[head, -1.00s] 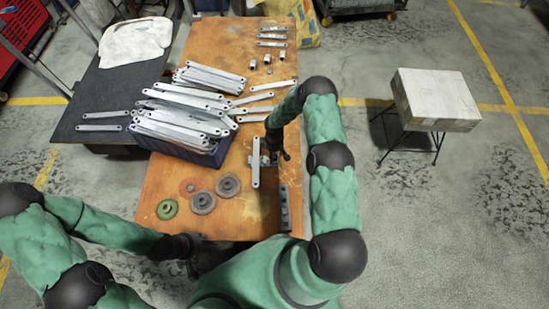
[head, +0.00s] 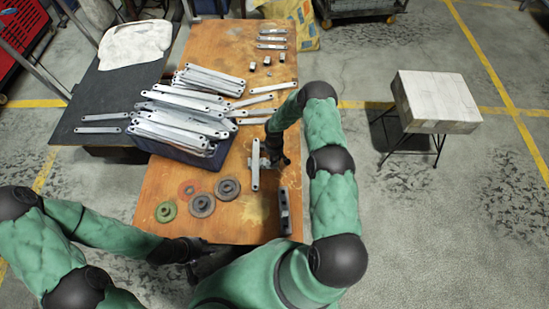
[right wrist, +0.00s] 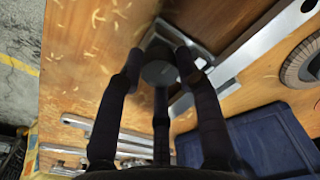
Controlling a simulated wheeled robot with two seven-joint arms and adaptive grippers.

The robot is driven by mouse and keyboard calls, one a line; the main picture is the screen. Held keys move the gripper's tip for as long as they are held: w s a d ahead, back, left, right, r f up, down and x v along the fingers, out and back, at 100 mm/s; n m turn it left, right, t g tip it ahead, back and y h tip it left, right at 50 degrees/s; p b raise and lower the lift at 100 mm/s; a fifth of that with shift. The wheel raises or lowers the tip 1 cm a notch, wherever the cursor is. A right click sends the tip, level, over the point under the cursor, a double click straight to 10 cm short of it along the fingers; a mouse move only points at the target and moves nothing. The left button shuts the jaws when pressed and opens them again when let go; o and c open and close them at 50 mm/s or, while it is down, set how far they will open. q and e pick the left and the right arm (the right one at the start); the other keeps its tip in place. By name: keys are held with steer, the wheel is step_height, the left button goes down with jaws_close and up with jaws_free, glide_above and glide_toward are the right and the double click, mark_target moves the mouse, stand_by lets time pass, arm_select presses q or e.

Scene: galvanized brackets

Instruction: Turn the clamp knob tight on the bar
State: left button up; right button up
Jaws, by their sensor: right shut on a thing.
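The galvanized bar (head: 255,176) lies lengthwise on the wooden bench, left of my right gripper (head: 277,156). The clamp (head: 264,161) sits by the bar's upper part, mostly covered by that gripper in the head view. In the right wrist view, the dark round clamp knob (right wrist: 160,73) sits between the fingers of my right gripper (right wrist: 160,80), which are shut on it. The bar also shows there (right wrist: 225,72), beside the clamp. My left gripper (head: 205,260) is low at the bench's near edge, away from the clamp; its fingers are too dark to read.
A blue crate (head: 185,153) piled with galvanized brackets (head: 185,115) stands left of the bar. Several discs, one green (head: 166,211), lie nearer me. A dark slotted block (head: 284,212) is at the near right edge. Small metal pieces lie at the back.

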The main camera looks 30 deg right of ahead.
steer(key=shift+f+m+b, duration=0.1)
steer(key=shift+m+b, duration=0.5)
steer(key=shift+m, duration=0.3)
steer(key=m+b, duration=0.3)
steer(key=m, duration=0.2)
steer(key=shift+m, duration=0.4)
steer(key=m+b, duration=0.2)
steer(key=m, duration=0.1)
steer(key=shift+m+b, duration=0.3)
steer(key=shift+b, duration=0.1)
steer(key=m+b, duration=0.2)
steer(key=m, duration=0.1)
steer(key=shift+f+m+b, duration=0.1)
steer(key=shift+m+b, duration=0.2)
steer(key=shift+m, duration=0.7)
steer(key=shift+r+m, duration=0.2)
steer(key=shift+m, duration=0.7)
